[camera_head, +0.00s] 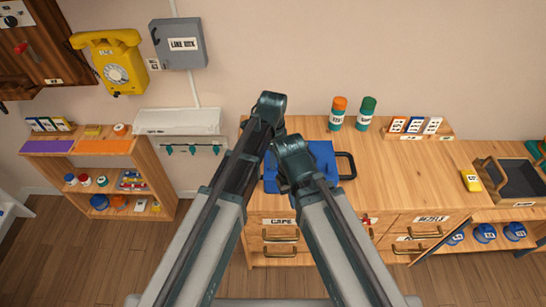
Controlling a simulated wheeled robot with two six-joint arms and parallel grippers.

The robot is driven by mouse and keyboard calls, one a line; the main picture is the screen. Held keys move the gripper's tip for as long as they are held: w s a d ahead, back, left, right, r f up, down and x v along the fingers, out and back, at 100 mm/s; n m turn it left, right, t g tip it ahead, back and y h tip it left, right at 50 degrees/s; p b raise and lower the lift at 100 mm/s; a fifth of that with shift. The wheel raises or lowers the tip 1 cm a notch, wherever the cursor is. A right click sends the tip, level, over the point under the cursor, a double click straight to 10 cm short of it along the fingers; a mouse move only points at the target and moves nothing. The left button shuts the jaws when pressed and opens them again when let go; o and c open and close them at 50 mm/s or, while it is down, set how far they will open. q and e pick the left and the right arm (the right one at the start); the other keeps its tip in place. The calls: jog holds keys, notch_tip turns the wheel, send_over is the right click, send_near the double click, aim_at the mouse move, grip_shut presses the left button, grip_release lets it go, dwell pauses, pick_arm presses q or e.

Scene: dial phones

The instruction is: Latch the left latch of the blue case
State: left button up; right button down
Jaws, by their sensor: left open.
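The blue case (320,156) lies on the wooden counter, with a dark loop like a handle (351,166) at its right side. My arms cover much of its left and front part, and I cannot make out its latches. My left gripper (272,150) is at the left side of the case, partly lost among dark arm links; it is open. I cannot tell whether it touches the case. My right arm's dark end (292,160) is over the left part of the case; its fingers cannot be made out.
Behind the case on the counter (420,175) stand an orange-capped bottle (338,113) and a green-capped bottle (366,113). A card rack (415,127) stands at the back right. A dark tray (522,180) is far right. The counter right of the case is clear.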

pick_arm(q)
notch_tip(320, 180, up, 10)
jog(key=p, duration=0.8)
jog(key=shift+p, duration=0.4)
pick_arm(e)
notch_tip(320, 180, up, 10)
pick_arm(q)
jog(key=s+a+n, duration=0.6)
jog(key=a+n, duration=0.2)
jog(key=n, duration=0.1)
jog(key=s+a+n, duration=0.5)
jog(key=a+n, duration=0.4)
jog(key=s+d+f+m+y+b, duration=0.1)
jog(key=s+d+f+m+b, duration=0.2)
jog(key=d, duration=0.8)
notch_tip(320, 180, down, 4)
jog(key=s+b, duration=0.2)
jog(key=b, duration=0.1)
jog(key=shift+s+r+m+b, duration=0.2)
jog(key=shift+s+m+b, duration=0.05)
jog(key=shift+m+b, duration=0.1)
pick_arm(e)
notch_tip(320, 180, down, 7)
jog(key=shift+r, duration=0.15)
pick_arm(q)
jog(key=shift+d, duration=0.1)
